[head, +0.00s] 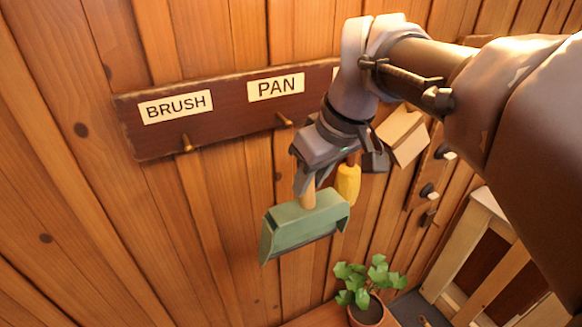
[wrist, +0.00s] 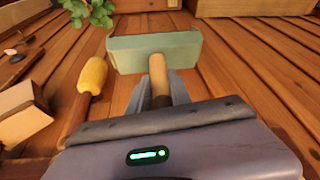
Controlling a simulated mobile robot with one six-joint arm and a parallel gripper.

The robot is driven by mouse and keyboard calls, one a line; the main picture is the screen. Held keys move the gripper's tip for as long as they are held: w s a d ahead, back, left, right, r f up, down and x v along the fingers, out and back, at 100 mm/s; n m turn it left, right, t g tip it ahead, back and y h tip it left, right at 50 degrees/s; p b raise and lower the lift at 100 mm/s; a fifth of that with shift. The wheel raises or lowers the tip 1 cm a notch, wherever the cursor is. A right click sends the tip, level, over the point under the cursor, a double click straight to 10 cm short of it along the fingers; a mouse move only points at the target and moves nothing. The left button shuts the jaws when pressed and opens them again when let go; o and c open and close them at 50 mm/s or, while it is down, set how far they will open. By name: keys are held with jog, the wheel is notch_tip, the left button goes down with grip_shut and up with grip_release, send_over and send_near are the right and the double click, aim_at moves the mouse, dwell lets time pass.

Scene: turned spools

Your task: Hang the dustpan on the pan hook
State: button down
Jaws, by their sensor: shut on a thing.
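The green dustpan (head: 304,224) has a short wooden handle and hangs pan-down from my gripper (head: 308,182). My gripper is shut on the handle, in front of the plank wall. In the wrist view the dustpan (wrist: 155,50) lies straight ahead, its handle (wrist: 159,72) running back between the fingers. The pan hook (head: 284,120) is a brass peg below the PAN label (head: 276,87) on the dark board. It is bare, above and a little left of my gripper, and the dustpan is apart from it.
The BRUSH hook (head: 186,144) is bare at the left. A yellow-headed tool (head: 348,183) hangs just right of the dustpan, close to it; it also shows in the wrist view (wrist: 92,76). A potted plant (head: 367,308) stands below. The wall at left is clear.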

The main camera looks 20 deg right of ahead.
jog(key=shift+v, duration=0.9)
jog(key=shift+r, duration=0.15)
jog(key=w+a+f+p, duration=0.1)
jog(key=w+a+f, duration=0.1)
jog(key=w, duration=0.7)
jog(key=shift+w, duration=0.3)
jog(key=c, duration=1.1)
grip_release()
